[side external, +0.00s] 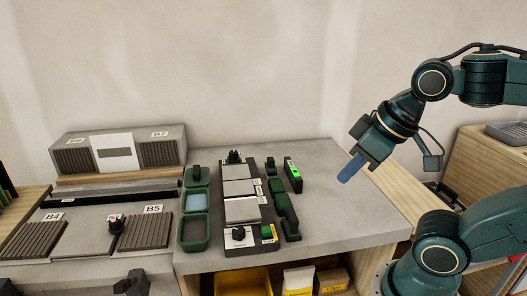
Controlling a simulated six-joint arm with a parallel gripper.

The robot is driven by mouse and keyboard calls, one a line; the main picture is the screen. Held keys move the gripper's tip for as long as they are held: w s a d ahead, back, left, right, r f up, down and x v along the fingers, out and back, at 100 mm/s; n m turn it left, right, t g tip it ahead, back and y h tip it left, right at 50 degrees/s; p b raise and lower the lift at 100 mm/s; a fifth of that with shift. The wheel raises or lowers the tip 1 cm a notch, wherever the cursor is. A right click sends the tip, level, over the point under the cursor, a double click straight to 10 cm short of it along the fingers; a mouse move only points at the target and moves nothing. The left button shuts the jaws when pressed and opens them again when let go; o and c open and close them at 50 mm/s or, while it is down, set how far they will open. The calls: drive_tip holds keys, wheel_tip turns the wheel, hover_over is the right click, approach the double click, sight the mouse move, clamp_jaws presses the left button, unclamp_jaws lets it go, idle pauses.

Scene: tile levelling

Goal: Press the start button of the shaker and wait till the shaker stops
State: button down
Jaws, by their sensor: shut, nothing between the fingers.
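A long dark device with light plates (240,188), which looks like the shaker, lies on the grey bench top. It has a black knob at its far end and another at its near end. A small green button-like patch (268,232) shows at its near right corner; I cannot tell whether it is the start button. Just right of the device is a dark box with a lit bright green panel (294,170). My gripper (349,171) is shut and empty, its blue fingers pointing down and left. It is above the right part of the bench, apart from the device.
Green trays (194,232) stand left of the device. Ribbed blocks labelled B4 (35,238) and B5 (146,231) lie farther left. A dark green piece (287,216) lies right of the device. The bench (345,215) is clear on its right.

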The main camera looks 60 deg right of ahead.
idle(0.4)
drive_tip(key=n+g+y, duration=0.4)
drive_tip(key=n+y, duration=0.3)
drive_tip(key=y, duration=0.2)
hover_over(270, 227)
wheel_tip(270, 227, down, 9)
drive_tip(key=shift+r, duration=0.1)
idle(0.3)
idle(0.3)
drive_tip(key=shift+f, duration=4.4)
